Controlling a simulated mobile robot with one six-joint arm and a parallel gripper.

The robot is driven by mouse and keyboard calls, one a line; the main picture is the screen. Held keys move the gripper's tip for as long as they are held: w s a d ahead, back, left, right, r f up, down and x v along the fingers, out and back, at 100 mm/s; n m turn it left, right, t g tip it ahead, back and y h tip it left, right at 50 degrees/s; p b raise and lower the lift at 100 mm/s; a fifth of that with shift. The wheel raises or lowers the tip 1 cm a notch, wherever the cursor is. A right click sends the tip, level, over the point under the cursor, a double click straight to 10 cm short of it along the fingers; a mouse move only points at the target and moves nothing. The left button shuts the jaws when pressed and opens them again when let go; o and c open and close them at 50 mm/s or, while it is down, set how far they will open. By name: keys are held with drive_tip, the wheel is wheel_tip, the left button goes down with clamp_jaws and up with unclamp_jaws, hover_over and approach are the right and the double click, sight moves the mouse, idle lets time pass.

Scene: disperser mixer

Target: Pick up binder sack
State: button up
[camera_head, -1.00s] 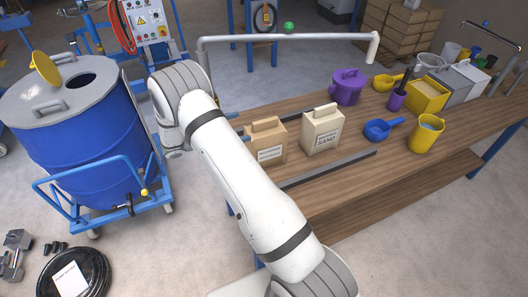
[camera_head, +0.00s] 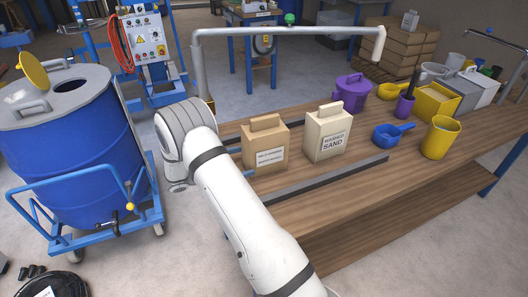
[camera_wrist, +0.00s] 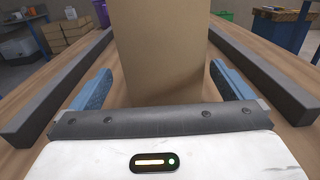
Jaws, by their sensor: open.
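The brown sack (camera_head: 265,147) with a white label and a folded top stands upright on the wooden bench; I take it as the binder sack, though its label is too small to read surely. In the wrist view the brown sack (camera_wrist: 163,45) rises close in front of my gripper (camera_wrist: 162,88). The blue fingers are open, one on each side of its lower part, with gaps visible. In the head view my arm hides most of the gripper; a bit of blue finger shows at the sack's left. A paler sack marked washed sand (camera_head: 327,135) stands just to its right.
A dark rail (camera_head: 320,175) runs along the bench in front of the sacks; rails flank the sack in the wrist view. A purple can (camera_head: 351,94), blue scoop (camera_head: 390,135) and yellow jug (camera_head: 440,138) stand further right. A blue drum (camera_head: 70,150) stands left of the bench.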

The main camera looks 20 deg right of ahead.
sight(257, 129)
drive_tip(key=d, duration=0.4)
drive_tip(key=d+p, duration=0.1)
drive_tip(key=d, duration=0.1)
drive_tip(key=shift+s+d+r, duration=0.2)
drive_tip(key=shift+s+r, duration=0.1)
drive_tip(key=shift+r, duration=0.1)
drive_tip(key=shift+c, duration=0.2)
drive_tip(key=c, duration=1.2)
drive_tip(key=shift+w+r, duration=0.1)
drive_tip(key=shift+r, duration=0.5)
drive_tip(key=shift+c, duration=0.3)
wheel_tip(257, 129, up, 9)
